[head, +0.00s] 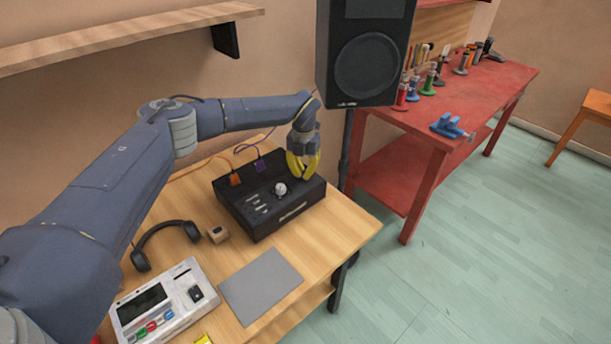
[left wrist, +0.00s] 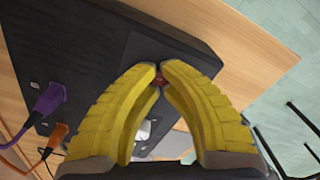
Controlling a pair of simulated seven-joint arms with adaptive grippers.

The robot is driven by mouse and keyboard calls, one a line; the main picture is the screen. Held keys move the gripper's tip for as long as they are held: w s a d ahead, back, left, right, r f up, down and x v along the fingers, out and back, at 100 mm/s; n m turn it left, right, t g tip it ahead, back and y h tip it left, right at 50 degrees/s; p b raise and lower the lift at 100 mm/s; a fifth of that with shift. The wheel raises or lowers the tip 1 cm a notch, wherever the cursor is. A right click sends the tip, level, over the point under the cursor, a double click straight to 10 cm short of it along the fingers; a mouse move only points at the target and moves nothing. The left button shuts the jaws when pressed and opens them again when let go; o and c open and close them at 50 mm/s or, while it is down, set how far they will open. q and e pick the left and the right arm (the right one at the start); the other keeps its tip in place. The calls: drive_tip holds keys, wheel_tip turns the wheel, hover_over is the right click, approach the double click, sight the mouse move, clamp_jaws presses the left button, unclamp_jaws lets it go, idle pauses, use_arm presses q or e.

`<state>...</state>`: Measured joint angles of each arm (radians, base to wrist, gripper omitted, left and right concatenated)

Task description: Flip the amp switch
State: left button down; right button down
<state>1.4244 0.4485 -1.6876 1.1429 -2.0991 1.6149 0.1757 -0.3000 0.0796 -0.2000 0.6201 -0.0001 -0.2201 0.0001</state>
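The amp is a black box (head: 262,221) on the wooden table, with a white knob and several sliders on top. My left gripper (head: 303,172) has yellow fingers and is at the amp's far right corner. Most of the switch area is hidden by the fingers. My right gripper is not in view.
Purple (head: 260,166) and orange (head: 235,180) plugs with cables sit at the amp's back edge. A black speaker (head: 368,65) stands close beyond my gripper. Headphones (head: 163,230), a white device (head: 162,305) and a grey pad (head: 261,285) lie in front on the table.

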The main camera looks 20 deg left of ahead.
use_arm(q)
drive_tip(key=shift+f, duration=0.3)
drive_tip(key=shift+r, duration=0.1)
drive_tip(key=shift+r, duration=3.4)
